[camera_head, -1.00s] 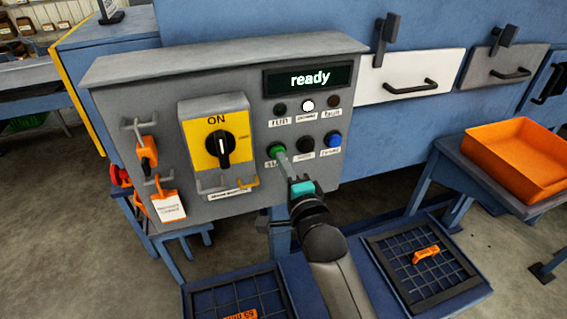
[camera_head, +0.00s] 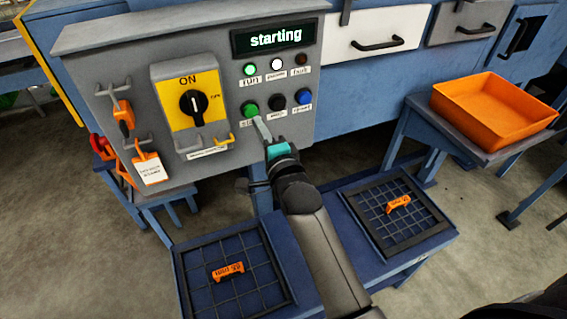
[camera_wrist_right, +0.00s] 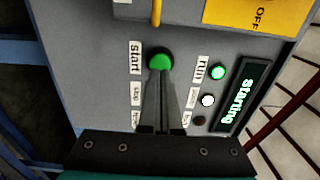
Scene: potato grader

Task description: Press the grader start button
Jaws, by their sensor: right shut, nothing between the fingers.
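The green start button (camera_head: 250,108) is on the grey control panel (camera_head: 130,70), below the lit green run lamp (camera_head: 250,70). The display (camera_head: 275,38) reads "starting". My right gripper (camera_head: 258,121) is shut and empty, its fingertips close to the start button, just right of and below it in the head view. In the right wrist view the shut fingers (camera_wrist_right: 158,75) point at the start button (camera_wrist_right: 160,60) and overlap its lower edge. I cannot tell whether they touch it. The start label (camera_wrist_right: 134,58) reads clearly there. My left gripper is not in view.
A black button (camera_head: 277,102) and a blue button (camera_head: 304,96) sit right of the start button. The yellow switch (camera_head: 188,95) points to ON. Orange lockout tags hang at the left. Two gridded trays with orange pieces lie below. An orange bin (camera_head: 495,105) stands at the right.

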